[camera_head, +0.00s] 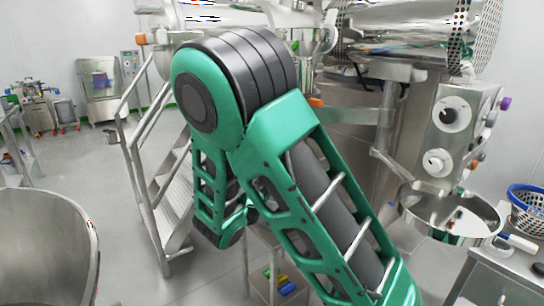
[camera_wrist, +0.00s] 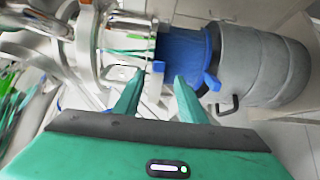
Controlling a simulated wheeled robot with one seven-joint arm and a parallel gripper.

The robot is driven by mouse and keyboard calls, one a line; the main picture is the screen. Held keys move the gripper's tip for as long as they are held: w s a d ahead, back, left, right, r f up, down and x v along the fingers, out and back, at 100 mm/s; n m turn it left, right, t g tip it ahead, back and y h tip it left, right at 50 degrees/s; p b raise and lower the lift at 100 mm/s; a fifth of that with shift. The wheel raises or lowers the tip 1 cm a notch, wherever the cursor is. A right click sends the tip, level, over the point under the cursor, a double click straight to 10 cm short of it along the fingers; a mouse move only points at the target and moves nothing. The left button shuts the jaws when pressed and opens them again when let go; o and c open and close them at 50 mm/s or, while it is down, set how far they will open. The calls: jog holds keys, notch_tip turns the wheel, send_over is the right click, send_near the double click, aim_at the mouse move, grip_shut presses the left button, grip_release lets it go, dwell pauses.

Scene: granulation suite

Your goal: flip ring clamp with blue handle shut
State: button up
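In the wrist view, my gripper (camera_wrist: 159,79) is open, with its two green fingers apart and nothing seen between their tips. A small blue block (camera_wrist: 157,67) shows just beyond the gap between the fingertips. Another blue tab (camera_wrist: 212,80) sticks out to the right of the right finger. Both are near a blue sleeve (camera_wrist: 184,46) between shiny metal rings (camera_wrist: 88,42) and a grey drum (camera_wrist: 262,66). I cannot tell which blue piece is the clamp's handle, nor whether the clamp is open. In the head view, my arm hides the gripper and the clamp.
The drum has a dark handle (camera_wrist: 228,106) near the right finger. In the head view, a stair (camera_head: 165,185) stands left of my arm, and a steel machine with a control panel (camera_head: 452,125) and a steel bowl (camera_head: 450,216) stand right. Open floor lies at left.

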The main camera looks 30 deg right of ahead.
jog(key=shift+v, duration=1.55)
